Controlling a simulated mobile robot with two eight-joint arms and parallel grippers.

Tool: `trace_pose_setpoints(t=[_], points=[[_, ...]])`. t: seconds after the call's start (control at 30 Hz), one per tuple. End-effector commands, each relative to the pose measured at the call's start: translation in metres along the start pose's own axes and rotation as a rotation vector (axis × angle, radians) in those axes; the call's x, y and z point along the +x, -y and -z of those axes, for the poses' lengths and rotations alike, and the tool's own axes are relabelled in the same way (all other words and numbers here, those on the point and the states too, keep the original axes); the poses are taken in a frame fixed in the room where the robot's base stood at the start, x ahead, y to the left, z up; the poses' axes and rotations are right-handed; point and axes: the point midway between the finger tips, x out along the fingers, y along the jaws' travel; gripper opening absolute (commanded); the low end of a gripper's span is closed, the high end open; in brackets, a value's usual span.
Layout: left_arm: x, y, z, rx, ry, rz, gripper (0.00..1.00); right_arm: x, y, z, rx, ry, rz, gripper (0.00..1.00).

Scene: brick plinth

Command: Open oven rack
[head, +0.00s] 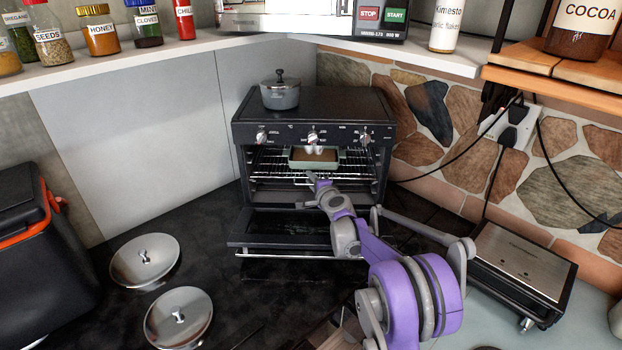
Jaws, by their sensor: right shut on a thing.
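A black toaster oven stands in the corner, with its door (290,231) folded down open. The wire oven rack (270,165) shows inside the cavity, at about mid height. A pale green dish (330,163) with brown contents sits on the rack. My right gripper (312,180) reaches in from the lower right, over the open door, and is shut on the front edge of the rack, just below the dish. The fingers are small in view and the exact grip is hard to make out. My left gripper is not in view.
A grey pot (280,95) stands on top of the oven. Two round metal lids (145,262) lie on the dark counter at left, beside a black and orange box (40,250). A metal-topped appliance (525,262) stands at right. A shelf with jars runs above.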

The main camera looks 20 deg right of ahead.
Motion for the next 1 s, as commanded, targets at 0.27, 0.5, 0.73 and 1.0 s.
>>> trace_pose_setpoints(t=[0.27,0.5,0.73,1.0], points=[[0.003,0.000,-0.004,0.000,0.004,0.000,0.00,-0.043,-0.017,-0.018,-0.004,0.005,-0.006,0.00],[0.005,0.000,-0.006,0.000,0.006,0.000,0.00,-0.084,-0.026,-0.035,-0.002,0.006,-0.006,0.00],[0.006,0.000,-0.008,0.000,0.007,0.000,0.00,-0.105,-0.031,-0.043,-0.003,0.006,-0.006,0.00],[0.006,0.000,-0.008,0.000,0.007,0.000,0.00,-0.111,-0.033,-0.045,-0.002,0.005,-0.006,0.00]])
